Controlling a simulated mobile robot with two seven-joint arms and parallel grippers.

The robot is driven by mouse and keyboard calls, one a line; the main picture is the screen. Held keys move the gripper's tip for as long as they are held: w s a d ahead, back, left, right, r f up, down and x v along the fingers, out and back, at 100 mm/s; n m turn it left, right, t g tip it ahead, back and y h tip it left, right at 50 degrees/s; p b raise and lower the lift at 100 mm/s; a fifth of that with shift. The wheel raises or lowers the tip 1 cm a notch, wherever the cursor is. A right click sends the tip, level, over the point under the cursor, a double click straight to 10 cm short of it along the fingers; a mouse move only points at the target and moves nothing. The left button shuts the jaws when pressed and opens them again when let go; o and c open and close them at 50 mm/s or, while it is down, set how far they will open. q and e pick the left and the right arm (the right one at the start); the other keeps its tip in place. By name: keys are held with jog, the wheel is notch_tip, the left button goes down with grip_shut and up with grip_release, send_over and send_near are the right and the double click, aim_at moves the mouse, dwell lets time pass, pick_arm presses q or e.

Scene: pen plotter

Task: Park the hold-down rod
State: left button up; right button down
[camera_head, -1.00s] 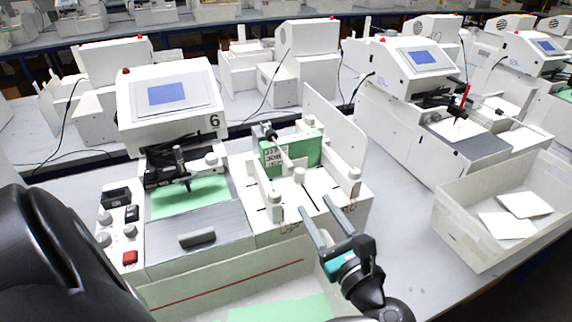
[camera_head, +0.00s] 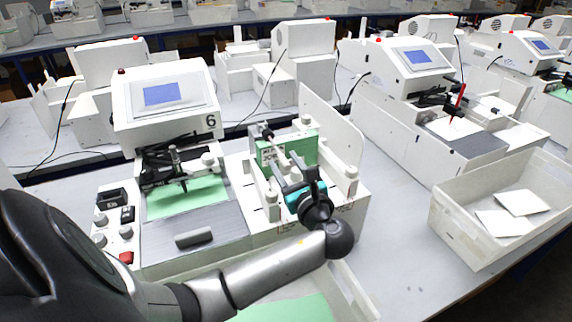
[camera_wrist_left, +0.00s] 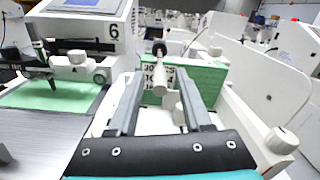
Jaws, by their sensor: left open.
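The hold-down rod (camera_head: 277,145), a pale rod with a black end, lies against the green card stack (camera_head: 302,148) in the white feeder beside plotter 6. In the left wrist view the rod (camera_wrist_left: 162,75) shows between the fingertips, its dark round end beyond them and the printed green stack (camera_wrist_left: 203,80) behind. My left gripper (camera_head: 300,170) is open and empty, over the feeder at the near side of the stack. Its two fingers (camera_wrist_left: 157,78) appear on either side of the rod in the left wrist view; I cannot tell whether they touch it. My right gripper is out of view.
Plotter 6 (camera_head: 165,97) stands left of the feeder, with a green sheet (camera_head: 188,197) on its bed. The feeder's tall white side panel (camera_head: 334,130) rises right of the gripper. A white bin (camera_head: 470,240) with white cards stands at the right.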

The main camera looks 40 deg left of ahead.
pick_arm(q)
grip_shut()
dwell(0.4)
dwell(1.0)
